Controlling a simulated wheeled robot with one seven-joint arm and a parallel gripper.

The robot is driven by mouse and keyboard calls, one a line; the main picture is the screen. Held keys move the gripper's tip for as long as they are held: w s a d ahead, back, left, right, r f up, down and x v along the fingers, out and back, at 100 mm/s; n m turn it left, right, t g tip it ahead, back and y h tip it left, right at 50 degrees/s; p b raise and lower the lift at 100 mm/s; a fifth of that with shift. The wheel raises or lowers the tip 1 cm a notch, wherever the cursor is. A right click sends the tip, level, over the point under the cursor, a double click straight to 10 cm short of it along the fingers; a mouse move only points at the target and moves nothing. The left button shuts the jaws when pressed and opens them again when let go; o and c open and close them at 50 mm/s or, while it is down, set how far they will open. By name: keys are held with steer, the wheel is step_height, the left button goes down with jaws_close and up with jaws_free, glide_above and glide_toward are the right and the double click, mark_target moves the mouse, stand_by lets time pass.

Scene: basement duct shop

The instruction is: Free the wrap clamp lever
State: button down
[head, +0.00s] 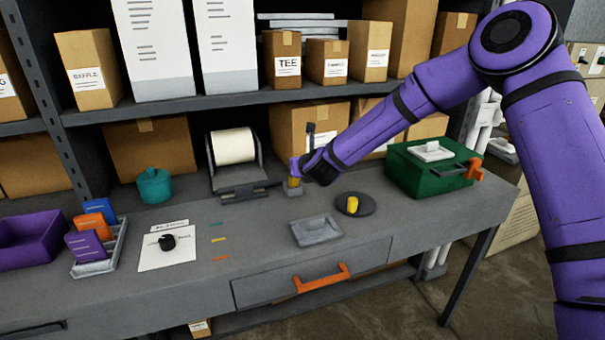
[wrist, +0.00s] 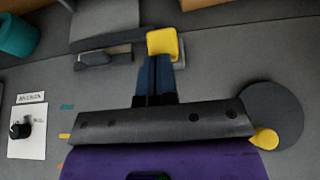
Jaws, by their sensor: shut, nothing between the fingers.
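My gripper (head: 297,170) reaches down to the bench's back middle, just right of the wrap roll stand. Its dark blue fingers are together and empty in the wrist view (wrist: 157,75). A yellow block (wrist: 163,43) sits right at the fingertips; whether they touch it I cannot tell. The yellow piece (head: 293,182) shows in the head view above a small grey base, partly hidden by my gripper. The white wrap roll (head: 233,146) sits in a dark stand, with a dark bar (head: 245,192) in front. Which part is the clamp lever is not clear.
A round dark plate (head: 370,209) with a yellow knob lies right of my gripper. A green case (head: 420,178) stands farther right. A grey tray (head: 316,232), a teal pot (head: 154,187) and a card with a black knob (head: 168,252) are on the bench.

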steer(key=shift+g, duration=0.5)
steer(key=w+a, duration=0.1)
steer(key=w, duration=0.1)
steer(key=w+r, duration=0.1)
steer(key=w, duration=0.2)
steer(key=w+a+r, duration=0.1)
steer(key=w, duration=0.1)
steer(key=shift+w+a+r, duration=0.15)
steer(key=shift+a+r, duration=0.1)
steer(key=shift+a, duration=0.05)
steer(key=shift+w+a+r, duration=0.1)
steer(key=shift+w+a, duration=0.2)
steer(key=shift+w, duration=0.4)
steer(key=shift+r, duration=0.1)
